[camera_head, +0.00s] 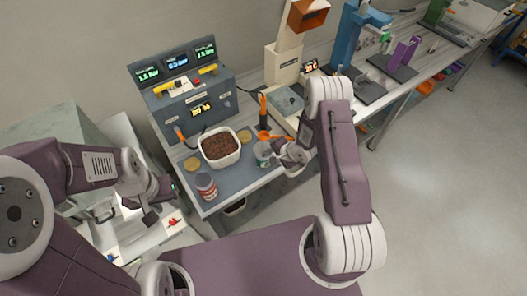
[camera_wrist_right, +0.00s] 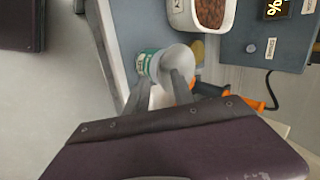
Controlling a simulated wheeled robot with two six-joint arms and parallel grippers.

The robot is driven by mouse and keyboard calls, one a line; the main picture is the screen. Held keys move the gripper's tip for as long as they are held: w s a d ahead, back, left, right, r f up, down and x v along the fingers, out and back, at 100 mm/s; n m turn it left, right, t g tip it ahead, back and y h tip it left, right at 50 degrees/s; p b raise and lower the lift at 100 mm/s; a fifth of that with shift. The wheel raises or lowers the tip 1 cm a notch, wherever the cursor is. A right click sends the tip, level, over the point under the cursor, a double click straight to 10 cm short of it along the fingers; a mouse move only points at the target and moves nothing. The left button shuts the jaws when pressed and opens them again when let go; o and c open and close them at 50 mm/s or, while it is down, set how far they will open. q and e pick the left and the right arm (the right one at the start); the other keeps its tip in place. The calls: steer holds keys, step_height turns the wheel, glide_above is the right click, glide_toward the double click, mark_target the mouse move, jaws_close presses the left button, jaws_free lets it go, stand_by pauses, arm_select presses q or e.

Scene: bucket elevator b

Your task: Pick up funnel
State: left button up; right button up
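A pale grey funnel (camera_wrist_right: 178,56) shows in the right wrist view, its round wide part beside a green-and-white can (camera_wrist_right: 147,63). In the head view the can (camera_head: 262,153) stands near the front right of the workbench, and the funnel is hard to separate from my right gripper (camera_head: 284,151). My right gripper (camera_wrist_right: 158,86) has its two fingers apart; one fingertip overlaps the funnel in the picture. I cannot tell whether it touches. My left gripper (camera_head: 152,210) is at the left, away from the funnel, its fingers unclear.
A white tub of brown granules (camera_head: 220,147) and a red-and-white can (camera_head: 206,186) stand on the blue-grey workbench top (camera_head: 232,180). An orange-handled tool (camera_head: 263,115) is behind the funnel. A control box (camera_head: 192,105) stands at the back. Open floor lies to the right.

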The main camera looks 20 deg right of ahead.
steer(key=shift+x, duration=0.95)
steer(key=shift+a, duration=0.1)
steer(key=c, duration=0.4)
jaws_close()
steer(key=shift+r, duration=0.1)
